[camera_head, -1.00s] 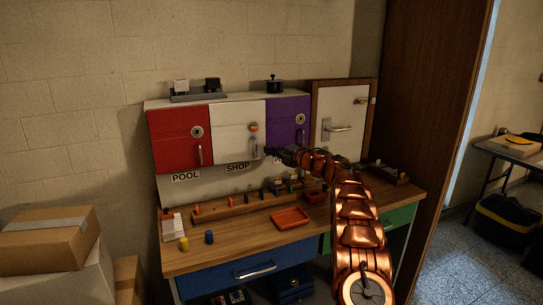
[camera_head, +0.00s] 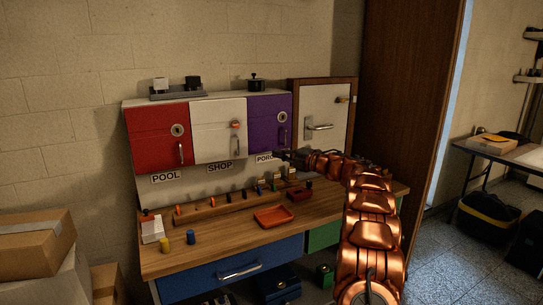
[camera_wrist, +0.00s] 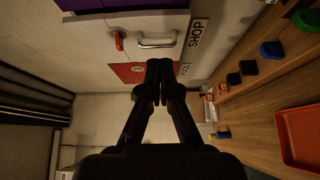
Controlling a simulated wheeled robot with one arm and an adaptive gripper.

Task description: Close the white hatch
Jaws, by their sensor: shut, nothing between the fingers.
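The white hatch (camera_head: 215,132) sits between the red and purple hatches on the wall cabinet. Its panel looks flush with its neighbours, so it appears closed. A key with an orange head (camera_head: 236,125) is in its lock, above a silver handle (camera_head: 238,144). In the wrist view the white hatch (camera_wrist: 140,27) appears sideways, with its orange key (camera_wrist: 119,40) and handle (camera_wrist: 157,45). My gripper (camera_head: 278,154) is shut and empty, in front of the purple hatch's lower edge. In the wrist view my gripper (camera_wrist: 159,64) points towards the cabinet, apart from the white handle.
The red hatch (camera_head: 152,147) and purple hatch (camera_head: 266,112) flank it. Below are a wooden key rack (camera_head: 215,207), a red tray (camera_head: 287,224) and small coloured blocks on the workbench (camera_head: 215,240). A framed white door (camera_head: 325,105) stands right. Boxes (camera_head: 40,250) are at lower left.

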